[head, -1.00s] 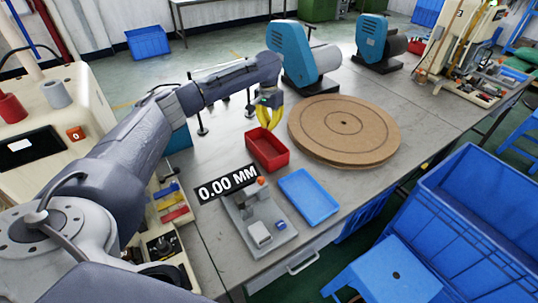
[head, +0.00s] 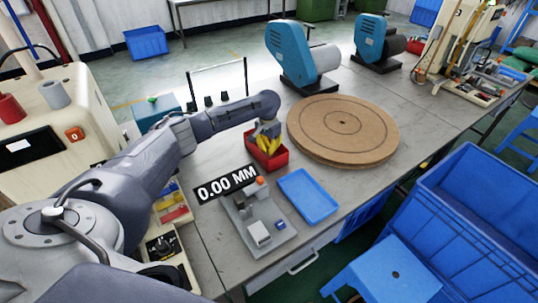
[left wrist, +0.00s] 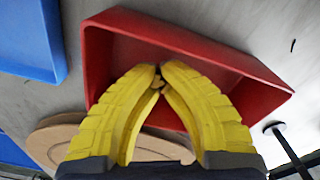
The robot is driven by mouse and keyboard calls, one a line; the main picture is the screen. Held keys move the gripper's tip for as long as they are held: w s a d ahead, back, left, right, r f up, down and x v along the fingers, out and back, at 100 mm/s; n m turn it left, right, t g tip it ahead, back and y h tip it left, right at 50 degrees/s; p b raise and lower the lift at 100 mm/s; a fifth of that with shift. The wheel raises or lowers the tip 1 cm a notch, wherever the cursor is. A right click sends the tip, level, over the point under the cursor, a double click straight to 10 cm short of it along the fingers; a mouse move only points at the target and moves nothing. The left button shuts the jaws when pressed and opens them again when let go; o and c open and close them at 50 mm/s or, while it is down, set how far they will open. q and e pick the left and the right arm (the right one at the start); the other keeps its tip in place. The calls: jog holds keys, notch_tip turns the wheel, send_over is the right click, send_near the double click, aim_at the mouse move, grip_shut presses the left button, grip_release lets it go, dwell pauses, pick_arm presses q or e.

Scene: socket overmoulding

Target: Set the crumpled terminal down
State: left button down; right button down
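My left gripper (head: 267,148) points down into the red bin (head: 281,160), its yellow fingers below the level of the rim in the head view. In the left wrist view the fingertips (left wrist: 159,76) come together in front of the red bin (left wrist: 262,103). A tiny dark and tan piece, which looks like the crumpled terminal (left wrist: 158,83), sits pinched between the tips. Its shape is too small to make out, and it is hidden in the head view. I cannot tell whether it touches the bin floor. My right gripper is not in view.
A blue tray (head: 309,197) lies right of a grey fixture (head: 243,216) with a 0.00 MM readout (head: 228,185). A round brown board (head: 343,128) lies behind the bin to the right. Blue-sided machines (head: 289,55) stand farther back. Bare bench shows between these things.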

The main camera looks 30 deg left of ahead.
aim_at(269, 157)
pick_arm(q)
jog(key=shift+f, duration=1.4)
jog(key=shift+f, duration=0.1)
jog(key=c, duration=1.6)
grip_release()
notch_tip(269, 157, up, 12)
jog(key=shift+s+a+r, duration=0.1)
jog(key=shift+s+a, duration=0.05)
